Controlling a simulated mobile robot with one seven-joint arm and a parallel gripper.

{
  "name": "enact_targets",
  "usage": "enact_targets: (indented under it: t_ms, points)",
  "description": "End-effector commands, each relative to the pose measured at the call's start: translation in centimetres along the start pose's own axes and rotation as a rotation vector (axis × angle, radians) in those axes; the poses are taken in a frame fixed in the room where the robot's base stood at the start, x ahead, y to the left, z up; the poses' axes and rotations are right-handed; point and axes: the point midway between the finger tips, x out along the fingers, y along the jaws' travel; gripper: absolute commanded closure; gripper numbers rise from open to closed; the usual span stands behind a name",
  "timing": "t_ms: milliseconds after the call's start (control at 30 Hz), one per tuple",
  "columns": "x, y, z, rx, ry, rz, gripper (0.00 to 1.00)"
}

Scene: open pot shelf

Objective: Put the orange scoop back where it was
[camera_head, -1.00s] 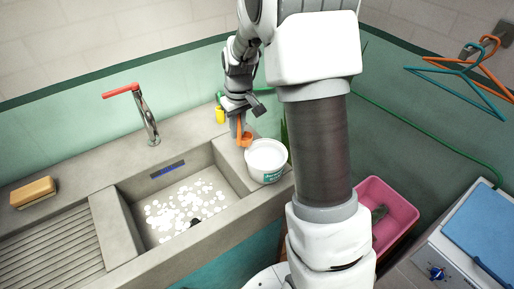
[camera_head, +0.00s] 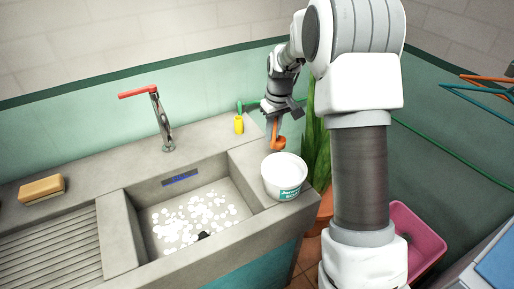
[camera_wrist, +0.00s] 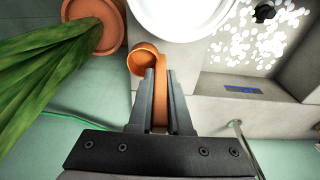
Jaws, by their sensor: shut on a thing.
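The orange scoop (camera_head: 276,137) is in my gripper (camera_head: 273,120), above the back right corner of the sink counter, behind the white tub. In the wrist view my gripper (camera_wrist: 162,78) is shut on the handle of the orange scoop (camera_wrist: 145,53), and its round bowl sticks out past the fingertips at the left. The white tub (camera_head: 284,177) with a green label stands on the counter's right end. Part of the white tub (camera_wrist: 185,15) shows at the top of the wrist view, beyond the scoop and apart from it.
A potted plant (camera_head: 317,150) stands right of the counter, close to my gripper. A yellow bottle (camera_head: 239,124) stands at the counter's back. The sink basin (camera_head: 150,236) holds white discs. A red-handled tap (camera_head: 160,120) and a sponge (camera_head: 42,189) are farther left.

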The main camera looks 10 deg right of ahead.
Motion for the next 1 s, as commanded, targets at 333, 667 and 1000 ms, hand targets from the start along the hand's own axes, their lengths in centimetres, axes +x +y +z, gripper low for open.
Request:
enact_targets:
  t_ms: [333,667,1000]
  points:
    - [4.0,-3.3,-4.2,0.0,0.0,0.001,1.0]
    - [7.5,-3.5,-3.9,0.001,-0.003,0.0,1.0]
    - [8.2,-3.5,-3.9,0.001,0.001,0.001,1.0]
